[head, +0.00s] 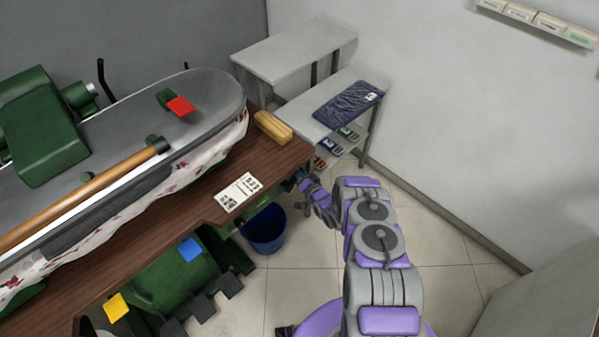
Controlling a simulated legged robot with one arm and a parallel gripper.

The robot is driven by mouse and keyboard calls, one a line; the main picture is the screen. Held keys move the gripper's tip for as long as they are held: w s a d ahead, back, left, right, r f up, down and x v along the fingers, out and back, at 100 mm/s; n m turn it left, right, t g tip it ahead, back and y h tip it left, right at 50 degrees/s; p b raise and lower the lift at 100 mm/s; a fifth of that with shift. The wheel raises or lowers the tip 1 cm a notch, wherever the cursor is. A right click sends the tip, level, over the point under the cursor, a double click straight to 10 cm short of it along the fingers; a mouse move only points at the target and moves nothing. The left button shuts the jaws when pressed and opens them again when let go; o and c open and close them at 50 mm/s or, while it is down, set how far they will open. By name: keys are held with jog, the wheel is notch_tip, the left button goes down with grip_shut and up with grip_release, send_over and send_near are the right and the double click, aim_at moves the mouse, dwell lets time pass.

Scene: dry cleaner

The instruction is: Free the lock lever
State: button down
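A small lever with a red tab (181,106) sits on a green mount on top of the grey pressing machine (215,92), near its rounded end. I cannot tell for certain whether this is the lock lever. A blue tab (190,250) and a yellow tab (116,306) show on the green machinery under the table. A long wooden handle (85,198) runs along the press's near side. My gripper (309,184) is beyond the table's right edge, apart from the press and the red tab. It is small and partly hidden by its own links, so its opening is unclear.
The brown table (285,160) carries a yellow-tan block (272,127) and a printed card (240,191). A blue bucket (265,230) stands on the floor beside my gripper. Side tables stand behind, one with a folded dark cloth (347,103). The tiled floor at right is clear.

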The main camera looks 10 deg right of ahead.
jog(key=c, duration=1.2)
grip_release()
jog(key=shift+s+a+f, duration=0.1)
jog(key=shift+s+f, duration=0.1)
jog(key=shift+f, duration=0.05)
jog(key=shift+c, duration=0.2)
jog(key=shift+o, duration=0.2)
jog(key=shift+w, duration=0.1)
jog(key=shift+r, duration=0.1)
jog(key=p+v, duration=0.3)
jog(key=v, duration=1.4)
jog(key=shift+p, duration=0.3)
